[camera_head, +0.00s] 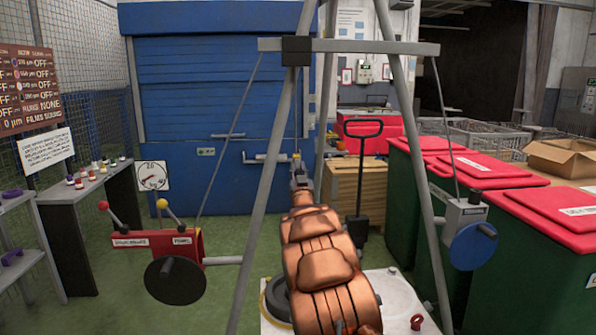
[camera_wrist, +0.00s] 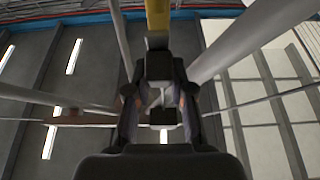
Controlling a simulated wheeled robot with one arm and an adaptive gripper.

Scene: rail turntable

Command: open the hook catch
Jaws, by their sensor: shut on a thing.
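My gripper (camera_wrist: 162,105) is dark and fills the middle of the wrist view. Its two fingers are closed in around a small pale part, which I take to be the hook catch; its shape is mostly hidden by the fingers. A yellow piece (camera_wrist: 158,15) with a dark block below it stands just beyond the fingertips. In the head view my gripper (camera_head: 299,178) is small, at the lower end of the hoist line (camera_head: 296,115) that hangs from the frame's crossbar (camera_head: 355,46). The hook cannot be made out clearly there.
Grey frame legs (camera_head: 408,110) stand on both sides of my arm. A red winch box (camera_head: 160,245) with levers is on the left, a grey box with a blue disc (camera_head: 472,246) on the right. Green bins with red lids (camera_head: 480,166) stand further right.

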